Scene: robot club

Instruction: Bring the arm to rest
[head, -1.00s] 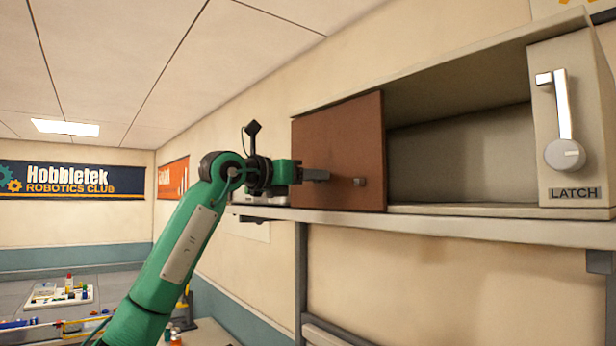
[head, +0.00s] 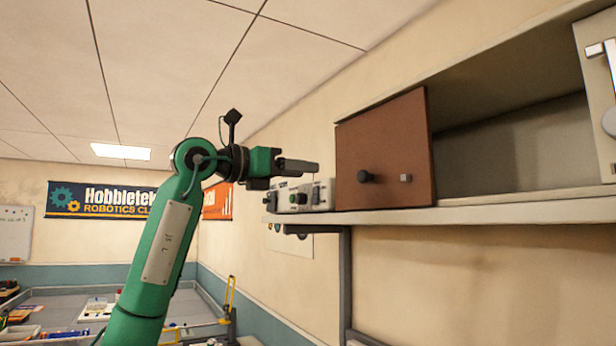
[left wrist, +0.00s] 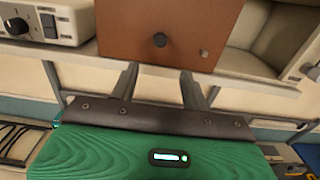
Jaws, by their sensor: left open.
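My left arm (head: 168,240) is green and reaches up from the bottom of the head view. Its gripper (head: 312,167) is raised, pointing right, just left of the brown sliding door (head: 395,140), with nothing held. In the left wrist view the two fingers (left wrist: 157,82) stand apart, with the door (left wrist: 150,25) and its dark round knob (left wrist: 160,40) beyond them. The gripper looks clear of the knob, which also shows in the head view (head: 365,177). My right gripper is not in view.
The wall cabinet stands open right of the door, its inside (head: 510,150) looking empty. The shelf (head: 470,214) runs beneath it. Grey devices with knobs (head: 298,197) sit on the shelf behind the gripper. A low area with club items (head: 95,312) lies at lower left.

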